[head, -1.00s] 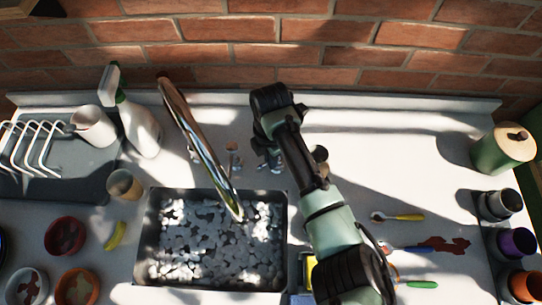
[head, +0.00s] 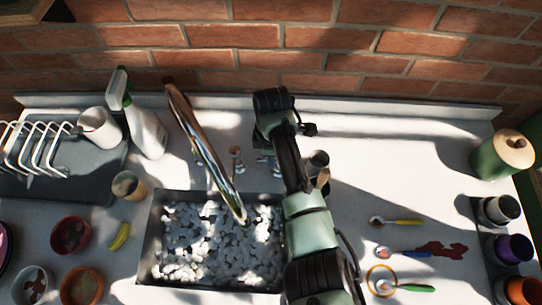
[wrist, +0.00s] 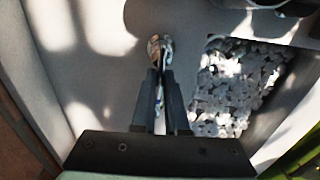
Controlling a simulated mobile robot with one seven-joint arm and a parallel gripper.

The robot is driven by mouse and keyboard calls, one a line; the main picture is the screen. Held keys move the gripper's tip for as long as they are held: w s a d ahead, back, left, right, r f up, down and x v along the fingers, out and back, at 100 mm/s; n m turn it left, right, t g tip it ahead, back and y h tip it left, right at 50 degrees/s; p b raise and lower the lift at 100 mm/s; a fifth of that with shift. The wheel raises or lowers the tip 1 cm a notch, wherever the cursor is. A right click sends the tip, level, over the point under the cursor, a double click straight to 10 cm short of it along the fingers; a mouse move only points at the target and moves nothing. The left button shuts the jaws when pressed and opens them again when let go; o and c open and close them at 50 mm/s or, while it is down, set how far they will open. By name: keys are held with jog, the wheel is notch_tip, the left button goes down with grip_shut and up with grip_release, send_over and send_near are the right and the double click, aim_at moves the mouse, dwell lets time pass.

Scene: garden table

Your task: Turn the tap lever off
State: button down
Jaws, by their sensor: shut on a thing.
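The chrome tap spout (head: 205,148) slants down over the sink basin (head: 149,240) in the head view. A small chrome tap fitting (head: 237,160) stands behind the basin, right of the spout. In the wrist view my gripper (wrist: 161,72) is shut on the tap lever (wrist: 159,45). The lever's bright metal shows beyond the fingertips and in the narrow gap between them. In the head view my arm hides most of the gripper and the grasp, just right of the spout.
White lumps fill the basin. A spray bottle (head: 145,128), white mug (head: 99,127) and cup (head: 128,185) stand left. Small cups (head: 318,162) stand close right of my arm. Spoons (head: 400,222) and a green canister (head: 490,158) are farther right. The rear right counter is clear.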

jog(key=shift+w+d+r, duration=0.15)
jog(key=shift+w+d, duration=0.05)
jog(key=shift+d, duration=0.1)
jog(key=c, duration=1)
grip_release()
jog(key=shift+s, duration=0.1)
jog(key=shift+o, duration=0.3)
jog(key=shift+a, duration=0.1)
notch_tip(320, 180, up, 13)
jog(key=b, duration=0.1)
jog(key=shift+b, duration=0.35)
